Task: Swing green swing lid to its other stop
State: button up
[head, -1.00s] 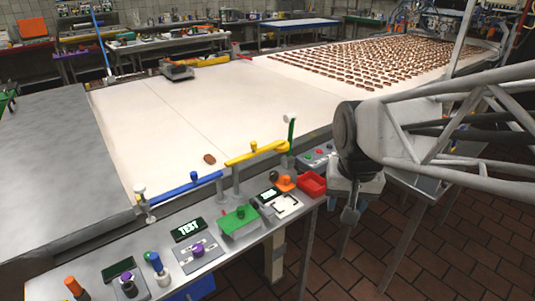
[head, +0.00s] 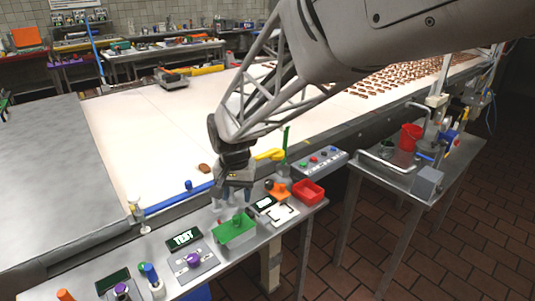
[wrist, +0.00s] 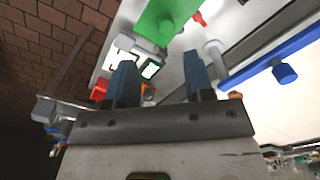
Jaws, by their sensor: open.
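My gripper (head: 234,194) points down, open and empty, above and a little behind the lid in the head view. In the wrist view my gripper's (wrist: 161,78) two blue fingers stand apart, with the lid beyond their tips. Nothing is between the fingers. The lid's hinge is too small to make out.
A blue bar (head: 178,199) and a yellow bar (head: 268,155) run along the conveyor side, close to my gripper. A red tray (head: 308,191), an orange knob (head: 279,189) and a TEST display (head: 184,238) flank the lid. The purple-knob plate (head: 194,260) lies in front.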

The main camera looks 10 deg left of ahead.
aim_at(235, 217)
jog(key=shift+a+f, duration=0.25)
jog(key=shift+a, duration=0.25)
jog(key=shift+f, duration=0.1)
jog(key=shift+w+f, duration=0.1)
jog(key=shift+f, duration=3.7)
grip_shut()
